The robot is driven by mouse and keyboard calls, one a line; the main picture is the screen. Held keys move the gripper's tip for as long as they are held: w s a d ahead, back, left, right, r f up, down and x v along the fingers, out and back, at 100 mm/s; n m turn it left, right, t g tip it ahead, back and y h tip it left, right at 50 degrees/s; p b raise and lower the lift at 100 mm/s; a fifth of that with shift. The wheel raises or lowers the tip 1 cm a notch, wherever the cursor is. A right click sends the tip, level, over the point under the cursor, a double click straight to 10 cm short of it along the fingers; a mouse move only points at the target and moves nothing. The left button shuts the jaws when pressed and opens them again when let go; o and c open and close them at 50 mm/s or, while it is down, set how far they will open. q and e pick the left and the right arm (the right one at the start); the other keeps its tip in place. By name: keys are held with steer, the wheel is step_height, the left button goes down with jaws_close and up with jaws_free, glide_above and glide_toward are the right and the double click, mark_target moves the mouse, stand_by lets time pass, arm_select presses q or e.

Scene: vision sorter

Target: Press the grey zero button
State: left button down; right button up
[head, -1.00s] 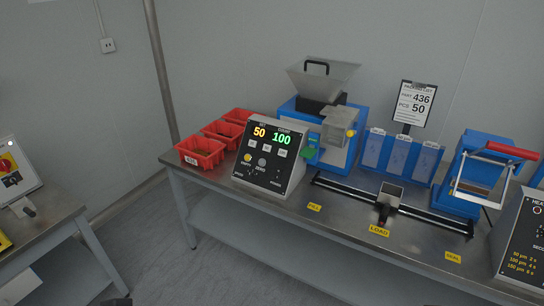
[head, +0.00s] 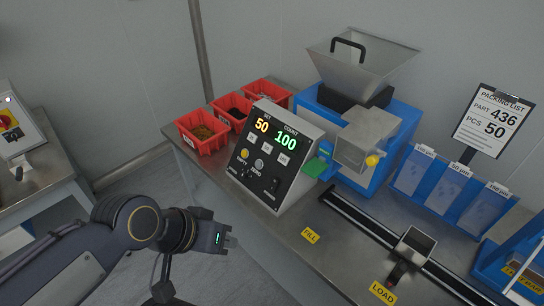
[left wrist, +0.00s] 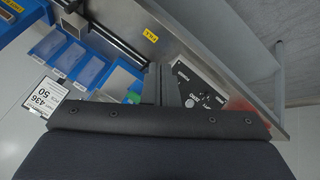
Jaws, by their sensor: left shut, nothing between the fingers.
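The control box (head: 290,135) stands on the steel table with a black sloped face and displays reading 50 and 100. The grey zero button (head: 259,163) is on its lower face, right of the yellow empty button (head: 244,153). My left gripper (head: 234,242) is shut and empty, below and in front of the box, apart from it and off the table's front edge. In the left wrist view the box face (left wrist: 203,92) is tilted and partly hidden by my gripper (left wrist: 171,72). My right gripper is not in view.
Red bins (head: 203,132) stand left of the box. A blue machine with a hopper (head: 362,65) is behind it to the right. A black rail (head: 395,245), blue pockets (head: 450,188) and a packing list (head: 493,120) are further right. Floor space is open left of the table.

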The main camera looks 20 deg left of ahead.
arm_select(q)
steer(key=shift+s, duration=0.15)
steer(key=w+d+f+n+t+h+b, duration=0.1)
steer(key=w+d+f+n+h+b, duration=0.1)
steer(key=w+n+h+b, duration=0.25)
steer(key=w+d+f+n+t+h+b, duration=0.1)
steer(key=w+d+f+n+h+b, duration=0.1)
steer(key=w+n+h+b, duration=0.3)
steer(key=w+a+f+n+t+y+b, duration=0.2)
steer(key=w+a+n+t+y+b, duration=0.1)
steer(key=a, duration=0.6)
steer(key=w+a+f+n+t+y+b, duration=0.3)
steer(key=w+a+n+t+y+b, duration=0.1)
steer(key=w+a+n+t, duration=0.4)
steer(key=w+a+n, duration=0.1)
steer(key=w+n, duration=0.1)
steer(key=w, duration=0.1)
steer(key=shift+w+f+t+b, duration=0.25)
steer(key=shift+f+t+b, duration=0.05)
steer(key=shift+f+b, duration=0.1)
